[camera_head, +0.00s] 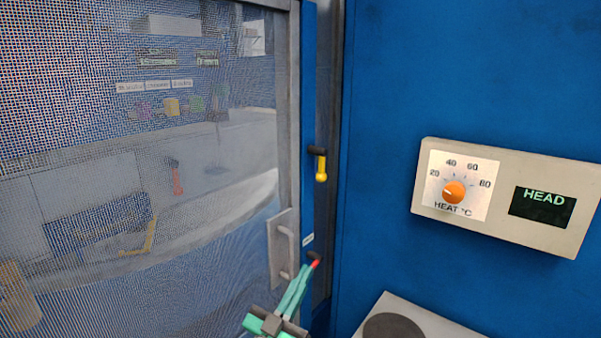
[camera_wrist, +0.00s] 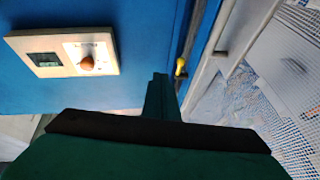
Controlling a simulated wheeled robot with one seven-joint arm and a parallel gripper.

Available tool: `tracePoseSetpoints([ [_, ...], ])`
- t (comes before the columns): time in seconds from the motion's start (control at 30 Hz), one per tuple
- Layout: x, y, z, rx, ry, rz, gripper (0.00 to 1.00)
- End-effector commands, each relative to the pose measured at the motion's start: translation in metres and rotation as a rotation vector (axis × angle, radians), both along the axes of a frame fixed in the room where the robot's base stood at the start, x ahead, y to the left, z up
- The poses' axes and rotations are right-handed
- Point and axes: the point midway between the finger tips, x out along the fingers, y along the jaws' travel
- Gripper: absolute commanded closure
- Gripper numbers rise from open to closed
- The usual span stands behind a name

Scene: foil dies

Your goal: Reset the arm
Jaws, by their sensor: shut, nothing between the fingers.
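My gripper (camera_head: 313,262) is at the bottom middle of the head view, its green fingers together and pointing up. No object shows between them. The fingertips are near a small red-tipped part on the blue frame beside the mesh door, and I cannot tell whether they touch it. In the wrist view the closed fingers of my gripper (camera_wrist: 160,78) point up toward the blue panel and the door edge.
A mesh door (camera_head: 150,170) with a metal handle (camera_head: 282,247) fills the left. A yellow-ended lever (camera_head: 321,170) sits on the frame. At right, a beige box has an orange heat knob (camera_head: 454,191) and a display (camera_head: 542,206) reading HEAD. A pale block (camera_head: 440,325) stands below.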

Motion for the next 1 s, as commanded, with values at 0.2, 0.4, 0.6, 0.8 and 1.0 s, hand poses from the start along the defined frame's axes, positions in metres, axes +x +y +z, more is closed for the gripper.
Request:
tracePoseSetpoints([
  [0.2,-0.009,0.002,-0.05,-0.036,0.092,0.056,1.0],
  [0.4,-0.034,0.004,-0.119,-0.079,0.217,0.14,1.0],
  [0.6,-0.079,0.007,-0.193,-0.111,0.348,0.243,1.0],
  [0.8,-0.136,0.011,-0.251,-0.12,0.452,0.339,1.0],
  [1.0,-0.201,0.014,-0.291,-0.105,0.532,0.422,1.0],
])
